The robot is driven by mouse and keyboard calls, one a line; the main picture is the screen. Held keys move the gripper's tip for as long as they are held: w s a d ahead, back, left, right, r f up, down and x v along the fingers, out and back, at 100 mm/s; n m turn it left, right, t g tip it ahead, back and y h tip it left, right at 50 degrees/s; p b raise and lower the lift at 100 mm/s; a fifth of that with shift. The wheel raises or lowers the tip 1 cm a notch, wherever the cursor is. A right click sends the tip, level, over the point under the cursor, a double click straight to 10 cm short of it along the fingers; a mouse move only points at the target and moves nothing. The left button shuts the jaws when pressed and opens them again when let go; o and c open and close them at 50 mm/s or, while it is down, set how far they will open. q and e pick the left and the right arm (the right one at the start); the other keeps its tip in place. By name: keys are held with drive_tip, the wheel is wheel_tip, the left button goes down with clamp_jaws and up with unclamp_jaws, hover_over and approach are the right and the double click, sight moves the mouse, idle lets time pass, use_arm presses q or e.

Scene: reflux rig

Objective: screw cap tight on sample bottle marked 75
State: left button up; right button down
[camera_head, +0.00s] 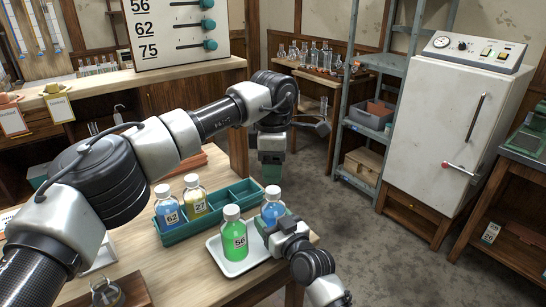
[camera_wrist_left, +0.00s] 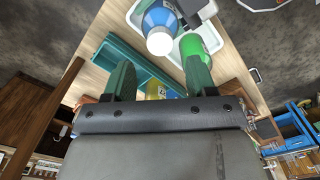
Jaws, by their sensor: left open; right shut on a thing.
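A bottle of blue liquid with a white cap (camera_head: 272,192) stands upright on the white tray (camera_head: 262,264); its number cannot be read. The cap also shows from above in the left wrist view (camera_wrist_left: 160,43). My right gripper (camera_head: 270,226) is shut on this bottle from the right, covering its lower part. My left gripper (camera_head: 271,172) hangs above the bottle, open and empty, fingers pointing down. In the left wrist view, the bottle lies beyond the open fingers (camera_wrist_left: 160,78). Whether the cap is tight cannot be told.
A green bottle marked 56 (camera_head: 234,236) stands close beside it on the tray. A green rack (camera_head: 190,229) behind holds a blue bottle marked 62 (camera_head: 168,212) and a yellow one marked 27 (camera_head: 195,199); its right compartments look empty. A board with sliders (camera_head: 175,35) stands behind.

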use_arm(q)
drive_tip(key=n, duration=0.6)
drive_tip(key=shift+r, duration=0.2)
drive_tip(key=n, duration=0.3)
drive_tip(key=shift+r+n, duration=0.1)
drive_tip(key=shift+n, duration=0.2)
drive_tip(key=n, duration=0.4)
drive_tip(key=shift+r, duration=0.1)
drive_tip(key=n, duration=0.3)
drive_tip(key=shift+r+n, duration=0.1)
drive_tip(key=shift+n, duration=0.3)
drive_tip(key=n, duration=0.3)
drive_tip(key=shift+r+n, duration=0.1)
drive_tip(key=shift+n, duration=0.2)
drive_tip(key=n, duration=0.5)
drive_tip(key=shift+r+n, duration=0.15)
drive_tip(key=shift+n, duration=0.25)
drive_tip(key=n, duration=0.3)
drive_tip(key=shift+r+n, duration=0.1)
drive_tip(key=shift+n, duration=0.2)
drive_tip(key=n, duration=0.4)
drive_tip(key=shift+r, duration=0.1)
